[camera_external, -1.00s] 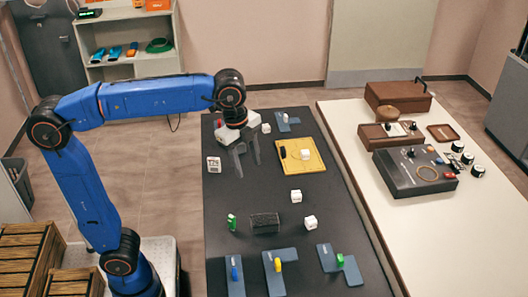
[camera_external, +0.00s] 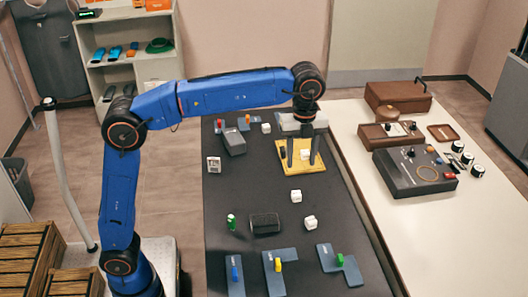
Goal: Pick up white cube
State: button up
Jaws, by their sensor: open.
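A white block with dark markings (camera_external: 214,164) is at the left edge.
A black textured block (camera_external: 265,223) and a green piece (camera_external: 231,221) stand mid-table. Blue-grey plates with coloured pegs (camera_external: 278,265) lie at the front. A dark grey object (camera_external: 235,143) lies back left. A white table (camera_external: 405,230) with devices stands to the right.

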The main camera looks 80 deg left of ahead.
send_over(297, 193)
jog(key=f, duration=0.9)
jog(key=shift+w+d, duration=0.1)
jog(key=shift+d, duration=0.25)
jog(key=f, duration=0.4)
jog(key=shift+s+a+f, duration=0.1)
jog(key=shift+s+a, duration=0.1)
jog(key=shift+a, duration=0.15)
jog(key=shift+f, duration=0.7)
jog(key=c, duration=1.1)
